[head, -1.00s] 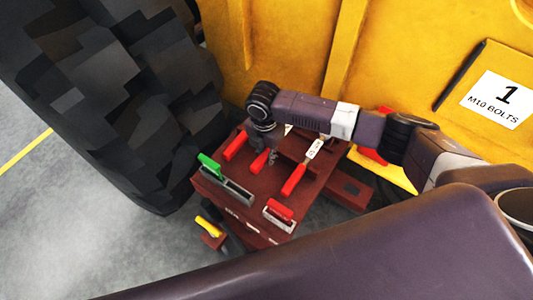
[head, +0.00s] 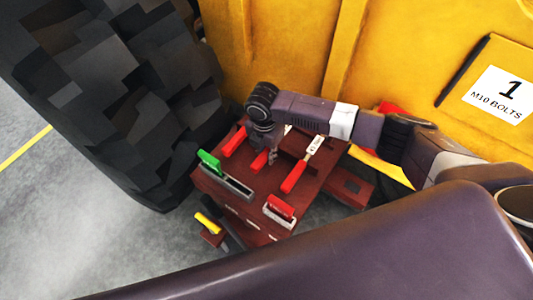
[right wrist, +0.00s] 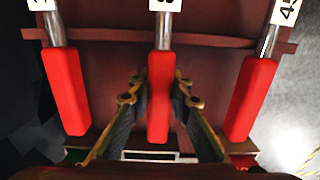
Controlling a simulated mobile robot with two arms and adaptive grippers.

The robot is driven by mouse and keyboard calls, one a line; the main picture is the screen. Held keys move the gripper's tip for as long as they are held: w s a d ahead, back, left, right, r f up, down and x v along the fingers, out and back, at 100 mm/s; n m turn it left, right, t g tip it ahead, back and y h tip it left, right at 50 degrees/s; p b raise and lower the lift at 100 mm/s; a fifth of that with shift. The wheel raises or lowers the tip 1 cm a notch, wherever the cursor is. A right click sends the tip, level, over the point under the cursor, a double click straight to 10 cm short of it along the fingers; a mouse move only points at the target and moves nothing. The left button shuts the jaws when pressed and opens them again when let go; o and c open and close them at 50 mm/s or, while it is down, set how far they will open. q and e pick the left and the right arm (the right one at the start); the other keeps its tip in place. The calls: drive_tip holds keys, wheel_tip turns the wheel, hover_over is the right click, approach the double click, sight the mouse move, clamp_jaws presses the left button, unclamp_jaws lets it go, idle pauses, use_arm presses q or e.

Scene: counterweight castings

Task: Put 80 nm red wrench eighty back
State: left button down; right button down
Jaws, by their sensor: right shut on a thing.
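The red-handled wrench (right wrist: 158,95) lies in the middle of the right wrist view, between two other red wrenches. Its tag is only partly readable. My right gripper (right wrist: 158,125) has its two fingers closed on this handle, one on each side. In the head view the same handle (head: 259,161) shows below my right gripper (head: 270,155), over the dark red tool stand (head: 235,207). The wrench lies along the stand's top, between its neighbours. Whether it rests fully on the stand is hard to tell. My left gripper is not in view.
Red wrenches lie to its left (right wrist: 67,92) and right (right wrist: 250,98). A green-handled tool (head: 209,161) and a red one (head: 280,207) sit at the stand's front. A yellow-handled tool (head: 208,225) is lower left. A big tyre (head: 120,110) and yellow panel (head: 270,50) stand close.

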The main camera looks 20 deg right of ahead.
idle(0.6)
drive_tip(key=c, duration=1.7)
unclamp_jaws()
drive_tip(key=shift+f, duration=0.1)
drive_tip(key=r, duration=1.2)
drive_tip(key=shift+s+a, duration=0.15)
drive_tip(key=shift+a, duration=0.15)
wheel_tip(320, 180, up, 7)
drive_tip(key=p, duration=0.8)
drive_tip(key=shift+r, duration=0.1)
